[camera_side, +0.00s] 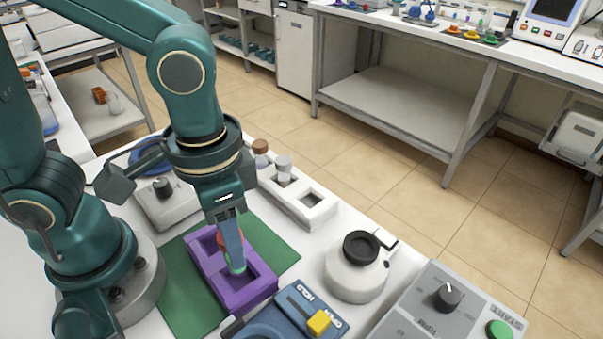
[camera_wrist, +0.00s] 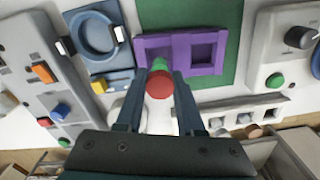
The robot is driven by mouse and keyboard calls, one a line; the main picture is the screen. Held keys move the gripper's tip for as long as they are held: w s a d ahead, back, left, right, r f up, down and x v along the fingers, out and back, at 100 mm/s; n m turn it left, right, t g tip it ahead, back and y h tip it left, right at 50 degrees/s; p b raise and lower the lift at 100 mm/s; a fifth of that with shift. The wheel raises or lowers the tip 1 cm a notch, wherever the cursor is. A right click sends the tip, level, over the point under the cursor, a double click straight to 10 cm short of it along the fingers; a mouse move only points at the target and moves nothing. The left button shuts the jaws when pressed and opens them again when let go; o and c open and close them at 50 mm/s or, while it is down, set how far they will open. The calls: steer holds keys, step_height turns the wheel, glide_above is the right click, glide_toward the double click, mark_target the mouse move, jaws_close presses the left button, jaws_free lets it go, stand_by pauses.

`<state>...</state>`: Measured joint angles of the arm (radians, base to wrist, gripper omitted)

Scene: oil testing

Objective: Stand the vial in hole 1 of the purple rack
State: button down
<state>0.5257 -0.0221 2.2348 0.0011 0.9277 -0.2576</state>
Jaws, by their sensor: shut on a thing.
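The purple rack (camera_side: 249,293) lies on a green mat, and its two square holes show in the wrist view (camera_wrist: 222,70). My gripper (camera_side: 233,257) points down over the rack and is shut on the vial. The vial has a red cap (camera_wrist: 159,84) and a green part (camera_wrist: 158,64) beyond it, between my fingers. It lines up with the rack's left hole in the wrist view and the nearer hole in the side view. My fingers hide much of it, so I cannot tell how far its lower end is inside.
A white rack (camera_side: 318,214) behind the purple one holds a brown-capped vial (camera_side: 260,148) and a pale-capped one (camera_side: 284,164). A blue device (camera_side: 290,318), a round white pot (camera_side: 355,280) and a grey control box (camera_side: 425,310) stand close by. Green mat (camera_side: 272,238) is bare around the rack.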

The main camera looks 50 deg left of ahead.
steer(key=shift+f, duration=2)
steer(key=shift+f, duration=0.1)
steer(key=c, duration=0.5)
jaws_free()
step_height(320, 180, up, 12)
steer(key=shift+r, duration=0.1)
steer(key=shift+w+a+f+n+t, duration=0.25)
steer(key=shift+a+n+t, duration=0.25)
steer(key=shift+a+t, duration=0.75)
steer(key=shift+w+a+f+n+t, duration=0.25)
steer(key=shift+a+n+t, duration=0.3)
steer(key=shift+a, duration=1.15)
steer(key=shift+w+a+f+n+t, duration=0.25)
steer(key=shift+a+n+t, duration=0.2)
steer(key=shift+a+t, duration=0.8)
steer(key=shift+a+g, duration=0.25)
